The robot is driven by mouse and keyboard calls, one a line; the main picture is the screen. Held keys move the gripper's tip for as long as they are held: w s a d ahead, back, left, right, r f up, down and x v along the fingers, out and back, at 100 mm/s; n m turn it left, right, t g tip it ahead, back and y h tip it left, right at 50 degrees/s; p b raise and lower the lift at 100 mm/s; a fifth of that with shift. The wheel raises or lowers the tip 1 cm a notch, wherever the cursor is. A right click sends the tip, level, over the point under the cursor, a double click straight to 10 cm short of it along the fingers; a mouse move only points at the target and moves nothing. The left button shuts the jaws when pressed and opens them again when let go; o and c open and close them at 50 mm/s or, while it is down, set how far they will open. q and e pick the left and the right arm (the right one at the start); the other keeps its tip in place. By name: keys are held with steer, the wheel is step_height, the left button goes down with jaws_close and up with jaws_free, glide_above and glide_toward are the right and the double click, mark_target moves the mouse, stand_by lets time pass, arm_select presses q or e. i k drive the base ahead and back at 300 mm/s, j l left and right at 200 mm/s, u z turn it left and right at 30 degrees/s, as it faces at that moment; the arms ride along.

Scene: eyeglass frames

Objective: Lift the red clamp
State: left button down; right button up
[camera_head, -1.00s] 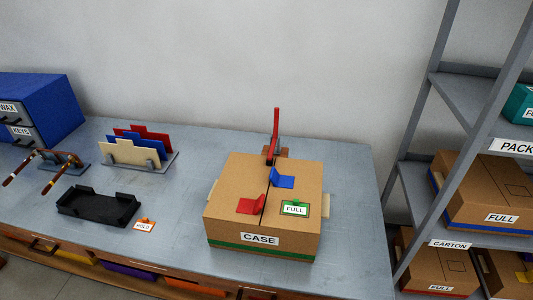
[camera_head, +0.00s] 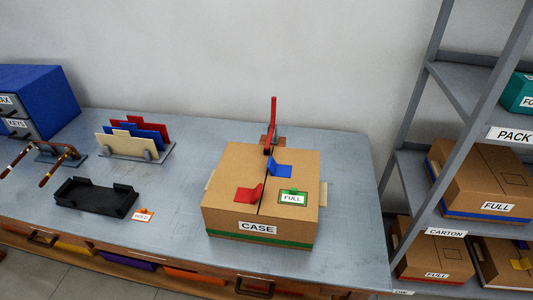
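The red clamp (camera_head: 272,119) stands upright behind the cardboard case (camera_head: 228,172), near the back edge of the table. Its long red handle points up, and its brown base is partly hidden by the case. Neither of my grippers is in view.
A black tray (camera_head: 95,199) and an orange HOLD tag (camera_head: 143,215) lie left of the case. A grey shelf (camera_head: 425,180) with boxes stands at the right.

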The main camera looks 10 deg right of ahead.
mark_target(266, 151)
steer(key=j+z, duration=0.35)
steer(key=k+j+z, duration=0.2)
steer(key=z, duration=0.15)
steer(key=k+j+z, duration=0.15)
steer(key=j+z, duration=0.2)
